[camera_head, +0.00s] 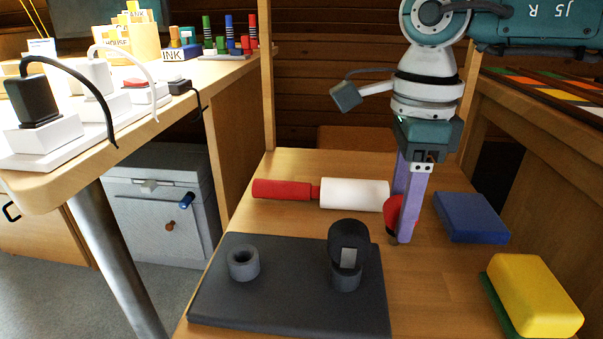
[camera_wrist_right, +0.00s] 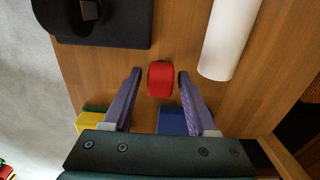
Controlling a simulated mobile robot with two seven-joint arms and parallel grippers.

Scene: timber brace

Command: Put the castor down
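A black castor-like piece (camera_head: 348,241) stands upright in a grey collar on the dark grey plate (camera_head: 290,318); a second grey collar (camera_head: 243,264) beside it is empty. In the wrist view, part of the black piece shows at the top left on the plate (camera_wrist_right: 135,42). My right gripper (camera_head: 402,240) points down near the tabletop, right of the plate and away from the black piece. Its fingers (camera_wrist_right: 159,75) are open in the wrist view. A small red round piece (camera_wrist_right: 160,79) lies between them with gaps on both sides; it also shows beside the finger (camera_head: 392,214). My left gripper is not in view.
A white cylinder (camera_head: 353,194) with a red handle (camera_head: 281,189) lies behind the plate. A blue block (camera_head: 470,217) and a yellow block (camera_head: 535,295) on a green base lie right of the gripper. Another table with plugs (camera_head: 75,130) stands left.

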